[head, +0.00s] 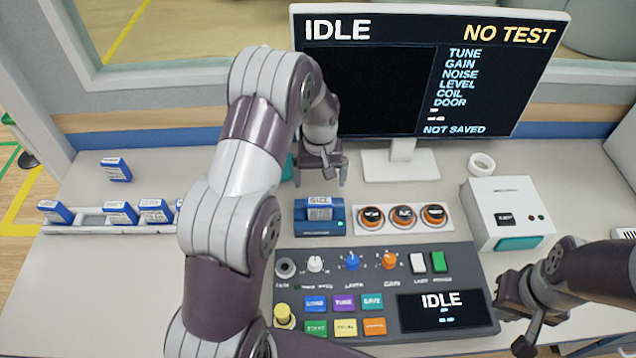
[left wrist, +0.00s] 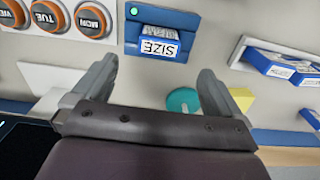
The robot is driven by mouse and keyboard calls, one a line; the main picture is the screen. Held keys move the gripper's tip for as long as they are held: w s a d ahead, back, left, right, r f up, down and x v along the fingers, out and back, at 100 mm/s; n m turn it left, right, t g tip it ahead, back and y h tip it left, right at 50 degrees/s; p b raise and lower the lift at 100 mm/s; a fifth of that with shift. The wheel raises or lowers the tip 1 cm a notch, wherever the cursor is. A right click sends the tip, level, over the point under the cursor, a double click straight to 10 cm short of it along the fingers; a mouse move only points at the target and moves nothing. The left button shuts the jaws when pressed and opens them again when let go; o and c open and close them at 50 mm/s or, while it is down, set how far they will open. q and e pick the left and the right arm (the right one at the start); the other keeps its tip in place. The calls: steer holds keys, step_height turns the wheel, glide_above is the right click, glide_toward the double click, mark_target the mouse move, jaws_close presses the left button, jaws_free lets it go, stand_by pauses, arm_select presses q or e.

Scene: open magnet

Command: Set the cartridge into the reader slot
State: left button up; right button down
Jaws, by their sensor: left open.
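A cartridge with a label reading SIZE (head: 320,203) stands in the blue reader (head: 321,228), whose small light is green. In the left wrist view the cartridge (left wrist: 158,48) and the reader (left wrist: 150,15) show upside down, beyond my fingertips. How deep the cartridge sits I cannot tell. My left gripper (head: 321,178) is open and empty, just behind and above the reader, apart from the cartridge; its two fingers also show in the left wrist view (left wrist: 157,75). My right gripper (head: 517,305) is at the lower right, beside the control panel; its jaw gap is unclear.
Several blue-and-white cartridges (head: 120,213) sit in a rack (head: 90,230) at left; another (head: 116,169) lies behind it. Three orange-ringed buttons (head: 404,217) are right of the reader, the control panel (head: 385,265) in front. A monitor (head: 425,75) and white box (head: 507,205) stand nearby.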

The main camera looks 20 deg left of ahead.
arm_select(q)
steer(key=s+d+r+m, duration=0.1)
steer(key=s+d+r, duration=0.1)
steer(key=s, duration=0.5)
steer(key=s+d+r+m+t, duration=0.1)
steer(key=s+d+r+m, duration=0.1)
steer(key=s+r, duration=0.2)
steer(key=s+d+r+m, duration=0.2)
steer(key=s+r, duration=0.1)
steer(key=s, duration=0.6)
steer(key=shift+s, duration=0.3)
steer(key=shift+w, duration=0.15)
steer(key=shift+a, duration=0.15)
